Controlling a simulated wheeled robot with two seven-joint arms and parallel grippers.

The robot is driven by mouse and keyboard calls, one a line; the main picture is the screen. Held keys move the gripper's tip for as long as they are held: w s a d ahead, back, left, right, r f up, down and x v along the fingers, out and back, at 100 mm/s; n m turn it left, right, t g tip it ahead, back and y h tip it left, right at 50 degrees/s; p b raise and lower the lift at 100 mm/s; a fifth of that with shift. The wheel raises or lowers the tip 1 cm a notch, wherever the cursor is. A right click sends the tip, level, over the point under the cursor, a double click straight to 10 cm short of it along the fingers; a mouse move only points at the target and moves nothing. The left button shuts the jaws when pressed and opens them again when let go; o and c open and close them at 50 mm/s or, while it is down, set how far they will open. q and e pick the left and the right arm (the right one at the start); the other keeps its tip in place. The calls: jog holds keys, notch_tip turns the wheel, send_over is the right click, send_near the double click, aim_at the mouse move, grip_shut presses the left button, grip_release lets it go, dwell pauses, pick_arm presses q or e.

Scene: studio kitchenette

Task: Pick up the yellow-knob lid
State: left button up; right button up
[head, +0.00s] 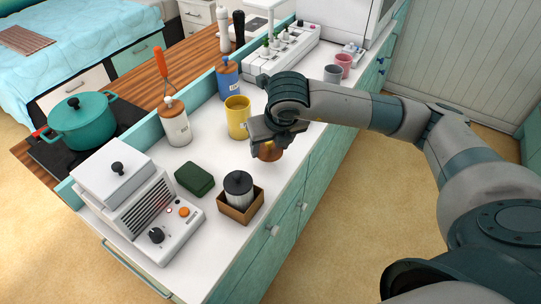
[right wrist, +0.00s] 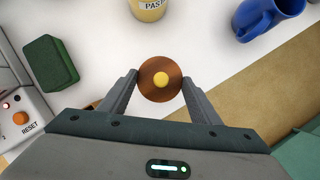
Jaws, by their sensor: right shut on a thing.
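The yellow-knob lid (right wrist: 147,88) is a round brown wooden disc with a yellow knob, seen from above in the right wrist view. My right gripper (right wrist: 160,77) has one finger on each side of it and is shut on it. In the head view the lid (head: 270,152) shows just below the right gripper (head: 266,139), near the counter's front edge; part of it is hidden by the gripper. I cannot tell its exact height above the counter. A yellow jar (head: 238,120) without a lid stands just left of the gripper. My left gripper is not in view.
A white jar (head: 177,128) and a blue jar (head: 228,83) with wooden lids stand behind. Nearer are a green block (head: 194,179), a wooden box (head: 240,213) holding a black-lidded canister, and a white appliance (head: 140,200). Grey (head: 333,74) and pink (head: 344,61) cups stand farther right.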

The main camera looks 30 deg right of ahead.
jog(key=d, duration=0.1)
jog(key=d+r, duration=0.1)
jog(key=w+d+b, duration=0.1)
jog(key=shift+d+r, duration=0.35)
pick_arm(q)
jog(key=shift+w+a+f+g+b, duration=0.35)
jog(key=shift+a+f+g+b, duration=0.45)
jog(key=shift+b, duration=0.35)
pick_arm(e)
jog(key=w+d+r, duration=0.1)
jog(key=d+r, duration=0.4)
jog(key=d, duration=0.2)
jog(key=shift+w+d, duration=0.15)
jog(key=shift+d, duration=0.25)
